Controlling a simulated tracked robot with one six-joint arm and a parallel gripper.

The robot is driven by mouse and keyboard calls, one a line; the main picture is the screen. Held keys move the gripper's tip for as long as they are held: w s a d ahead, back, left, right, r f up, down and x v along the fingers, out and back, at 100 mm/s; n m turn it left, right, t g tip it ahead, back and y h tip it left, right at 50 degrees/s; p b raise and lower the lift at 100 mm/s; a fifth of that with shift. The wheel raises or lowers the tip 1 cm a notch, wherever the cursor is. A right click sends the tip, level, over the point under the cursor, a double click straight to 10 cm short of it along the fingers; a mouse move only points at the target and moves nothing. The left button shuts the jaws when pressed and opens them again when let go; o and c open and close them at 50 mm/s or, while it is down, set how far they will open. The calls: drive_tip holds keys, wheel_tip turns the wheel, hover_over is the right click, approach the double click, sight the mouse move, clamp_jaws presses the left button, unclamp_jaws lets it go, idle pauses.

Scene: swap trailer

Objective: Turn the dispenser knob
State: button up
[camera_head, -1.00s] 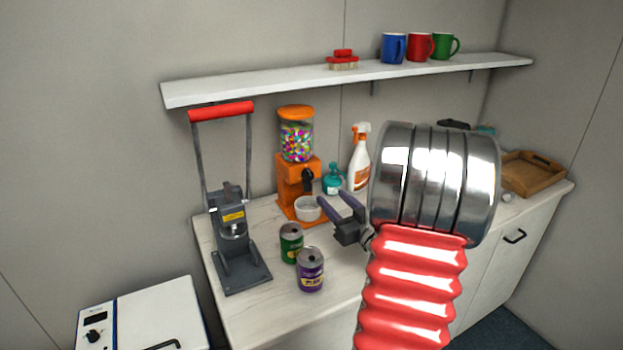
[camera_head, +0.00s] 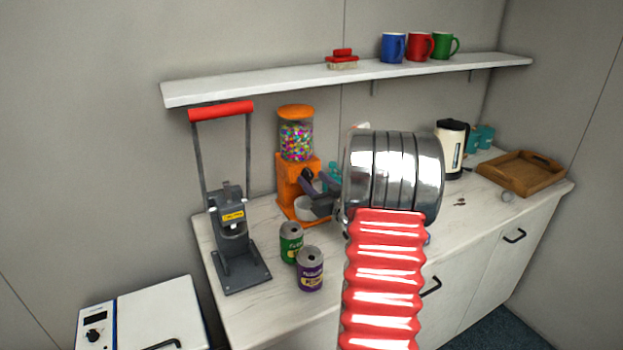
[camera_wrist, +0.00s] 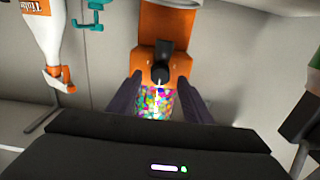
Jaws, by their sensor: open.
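The orange candy dispenser (camera_head: 290,180) stands upright on the counter, with a clear globe of colourful candies (camera_head: 296,142) under an orange lid. Its black knob (camera_head: 306,173) is on the front, partly hidden by my fingers in the head view. My gripper (camera_head: 312,183) is open at the front of the dispenser. In the wrist view, which looks upside down, the knob (camera_wrist: 161,73) lies between the two open fingertips of my gripper (camera_wrist: 159,80). I cannot tell whether the fingers touch it.
A green can (camera_head: 291,243) and a purple can (camera_head: 310,270) stand in front. A grey lever press (camera_head: 240,255) is at the left. A shelf (camera_head: 250,83) hangs above.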

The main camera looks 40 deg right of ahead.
drive_tip(key=shift+x, duration=1.05)
drive_tip(key=shift+c, duration=0.6)
drive_tip(key=c, duration=0.9)
